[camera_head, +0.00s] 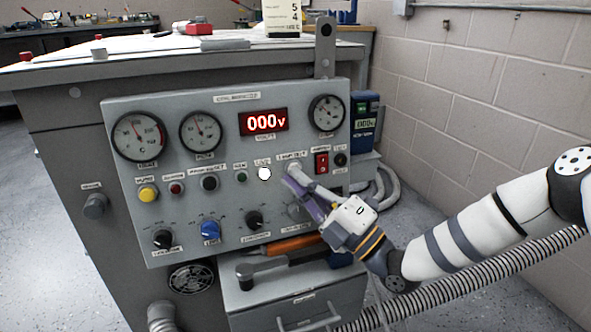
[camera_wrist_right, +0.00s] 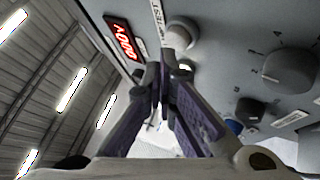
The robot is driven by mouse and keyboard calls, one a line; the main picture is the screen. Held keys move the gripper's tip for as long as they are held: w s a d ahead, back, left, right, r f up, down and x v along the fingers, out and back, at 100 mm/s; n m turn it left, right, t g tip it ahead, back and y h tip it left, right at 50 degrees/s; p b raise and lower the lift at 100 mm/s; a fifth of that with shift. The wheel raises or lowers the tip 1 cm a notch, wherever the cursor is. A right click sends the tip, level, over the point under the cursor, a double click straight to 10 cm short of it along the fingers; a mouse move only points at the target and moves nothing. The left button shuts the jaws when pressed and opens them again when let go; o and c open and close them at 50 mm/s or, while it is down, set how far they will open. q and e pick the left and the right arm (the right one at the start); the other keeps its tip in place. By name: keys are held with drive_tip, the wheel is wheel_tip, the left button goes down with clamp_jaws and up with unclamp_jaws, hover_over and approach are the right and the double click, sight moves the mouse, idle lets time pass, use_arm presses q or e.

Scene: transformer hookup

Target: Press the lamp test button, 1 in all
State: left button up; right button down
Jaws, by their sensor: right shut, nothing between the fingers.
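The grey control panel (camera_head: 228,260) stands upright on the front of a large cabinet. The pale lamp test button (camera_head: 292,168) sits right of the middle, under its label; in the right wrist view the button (camera_wrist_right: 180,36) is just past the fingertips. A round white lamp (camera_head: 264,173) left of it looks bright. My right gripper (camera_head: 290,183) is shut and empty, its fingers pointing at the panel just below the button. It also shows in the right wrist view (camera_wrist_right: 160,72). I cannot tell whether it touches the button. My left gripper is out of view.
Dials and a red display reading 000 (camera_head: 264,121) are above. A red rocker switch (camera_head: 322,163) is right of the button, with knobs below, including a blue one (camera_head: 210,230). An orange-handled tool (camera_head: 290,246) lies on the ledge over the drawer (camera_head: 300,305).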

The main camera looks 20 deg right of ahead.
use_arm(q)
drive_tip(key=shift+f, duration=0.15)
use_arm(e)
drive_tip(key=shift+w+f, duration=0.1)
drive_tip(key=shift+w, duration=0.45)
idle(0.5)
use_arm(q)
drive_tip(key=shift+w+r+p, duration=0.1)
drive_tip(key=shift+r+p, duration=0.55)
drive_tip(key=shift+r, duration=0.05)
use_arm(e)
drive_tip(key=shift+s, duration=0.85)
use_arm(q)
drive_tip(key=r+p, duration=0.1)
drive_tip(key=p, duration=0.1)
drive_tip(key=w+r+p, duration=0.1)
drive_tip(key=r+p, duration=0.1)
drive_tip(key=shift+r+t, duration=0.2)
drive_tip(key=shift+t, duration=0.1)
use_arm(e)
drive_tip(key=s, duration=0.2)
drive_tip(key=s+r, duration=0.1)
drive_tip(key=s, duration=0.2)
drive_tip(key=shift+d, duration=0.1)
